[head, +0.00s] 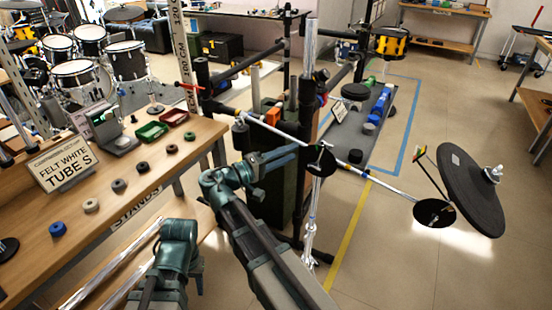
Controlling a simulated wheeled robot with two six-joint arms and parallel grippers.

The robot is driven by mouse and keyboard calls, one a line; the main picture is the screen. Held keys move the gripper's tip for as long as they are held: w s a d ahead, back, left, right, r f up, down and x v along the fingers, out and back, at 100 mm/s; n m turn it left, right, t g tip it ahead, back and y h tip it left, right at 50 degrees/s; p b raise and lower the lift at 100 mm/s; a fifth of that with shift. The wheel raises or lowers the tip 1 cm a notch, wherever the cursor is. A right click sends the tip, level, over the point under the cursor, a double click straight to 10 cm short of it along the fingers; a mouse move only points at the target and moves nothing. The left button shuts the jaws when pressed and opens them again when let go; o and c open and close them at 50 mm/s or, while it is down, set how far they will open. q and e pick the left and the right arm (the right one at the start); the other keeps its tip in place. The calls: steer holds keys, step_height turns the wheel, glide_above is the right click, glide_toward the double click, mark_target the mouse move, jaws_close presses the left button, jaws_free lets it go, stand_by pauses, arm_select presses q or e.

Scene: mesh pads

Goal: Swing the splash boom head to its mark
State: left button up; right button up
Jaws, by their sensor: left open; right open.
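The splash boom (375,182) is a thin chrome bar clamped to an upright chrome stand (311,210). It slants down to the right. At its right end are a small black disc (434,213) and a large dark round pad (462,180) with a wing nut, tilted steeply in the air. A small coloured marker (419,152) on a thin dark rod stands beside the pad's left edge. My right gripper (288,155) is open and empty, left of the stand's clamp (321,158). My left gripper (180,245) is open at the lower middle, its fingers hard to make out. Neither touches the pad.
A wooden bench (150,205) with a sign (62,166), trays and several small rings fills the left. Dark rack posts and a grey shelf (345,140) stand behind the boom. Floor (400,270) is clear at the lower right, with a yellow line (347,240).

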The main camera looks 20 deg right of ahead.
mark_target(308, 146)
steer(key=w+d, duration=0.1)
steer(key=d, duration=0.8)
steer(key=shift+w+d+r, duration=0.2)
steer(key=shift+w+r, duration=0.1)
jaws_close()
stand_by(1.1)
